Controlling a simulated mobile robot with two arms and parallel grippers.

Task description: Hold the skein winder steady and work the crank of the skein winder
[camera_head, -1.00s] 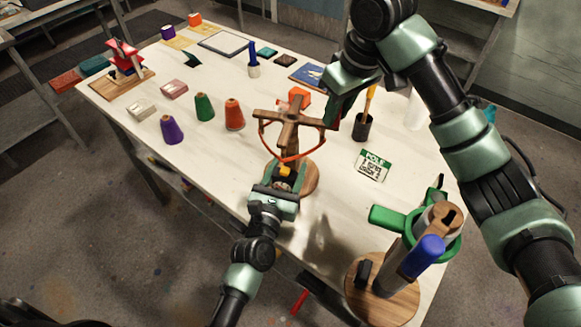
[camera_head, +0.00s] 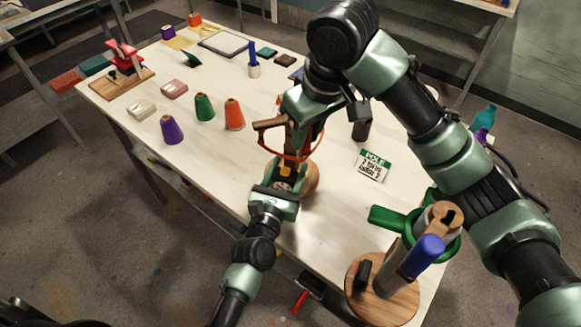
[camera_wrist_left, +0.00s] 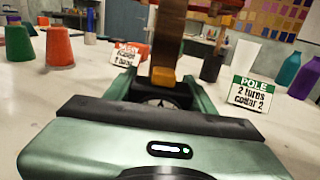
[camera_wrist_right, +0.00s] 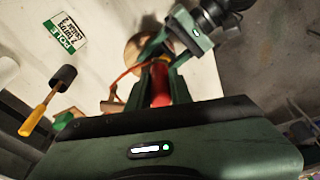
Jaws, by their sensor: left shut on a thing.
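The skein winder is a wooden post with cross arms (camera_head: 268,124) and an orange-red strand hanging around it, on a round wooden base (camera_head: 309,180). My left gripper (camera_head: 286,174) is shut on its lower post; the post (camera_wrist_left: 167,42) rises between the fingers in the left wrist view. My right gripper (camera_head: 296,120) is at the winder's top and hides part of the arms. In the right wrist view a red upright piece, seemingly the crank handle (camera_wrist_right: 160,86), lies between the right fingers. I cannot tell whether they touch it.
Orange (camera_head: 234,113), green (camera_head: 204,107) and purple (camera_head: 171,130) cones stand left. The front left tabletop is clear.

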